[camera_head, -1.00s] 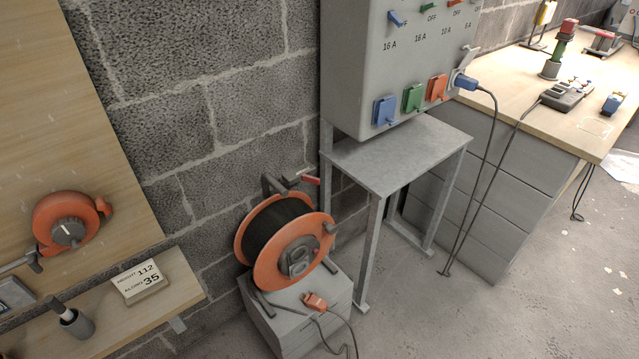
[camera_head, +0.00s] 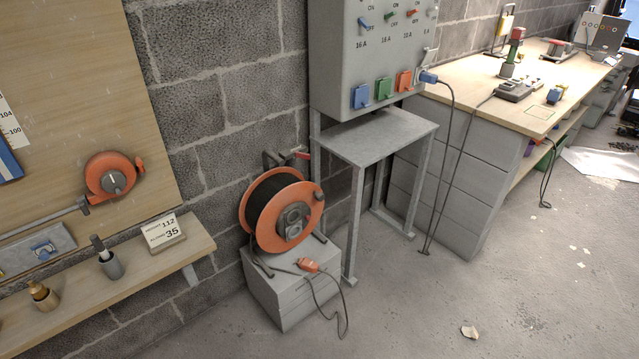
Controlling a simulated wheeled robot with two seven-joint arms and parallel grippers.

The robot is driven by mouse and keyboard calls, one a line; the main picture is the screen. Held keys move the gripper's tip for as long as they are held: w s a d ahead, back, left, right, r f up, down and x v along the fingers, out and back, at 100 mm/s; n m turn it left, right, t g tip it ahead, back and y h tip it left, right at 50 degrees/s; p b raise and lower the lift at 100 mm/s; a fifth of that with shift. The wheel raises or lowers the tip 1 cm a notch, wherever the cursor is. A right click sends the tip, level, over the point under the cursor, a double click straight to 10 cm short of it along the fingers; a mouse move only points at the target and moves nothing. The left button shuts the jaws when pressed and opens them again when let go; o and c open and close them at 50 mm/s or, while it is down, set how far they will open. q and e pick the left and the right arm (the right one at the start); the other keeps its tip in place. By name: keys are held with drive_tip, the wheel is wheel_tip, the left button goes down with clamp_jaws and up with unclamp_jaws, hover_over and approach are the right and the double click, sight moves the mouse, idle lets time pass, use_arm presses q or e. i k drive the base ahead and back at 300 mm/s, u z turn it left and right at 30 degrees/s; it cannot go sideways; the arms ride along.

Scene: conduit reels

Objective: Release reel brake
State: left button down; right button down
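A cable reel (camera_head: 291,221) with orange flanges and dark cable wound on it stands on a grey block (camera_head: 291,292) against the block wall. A grey socket plate is at the reel's centre and a dark knob sits near the flange's upper right edge. A lever with a red handle (camera_head: 301,156) sticks out behind the reel's top; I cannot tell whether this is the brake or how it is set. An orange plug (camera_head: 308,265) on a dark cable lies on the block's top, in front of the reel. Neither of my grippers is in view.
A grey switch box (camera_head: 375,60) with coloured sockets hangs above a small metal table (camera_head: 375,133). A blue plug (camera_head: 428,77) with a hanging cable is at its right. A wooden shelf (camera_head: 70,300) is at left, a workbench (camera_head: 470,82) at right. Floor in front is clear apart from scraps.

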sight(298, 154)
drive_tip(key=k, duration=0.45)
drive_tip(key=z, duration=0.95)
drive_tip(key=i, duration=1.5)
drive_tip(key=u, duration=0.3)
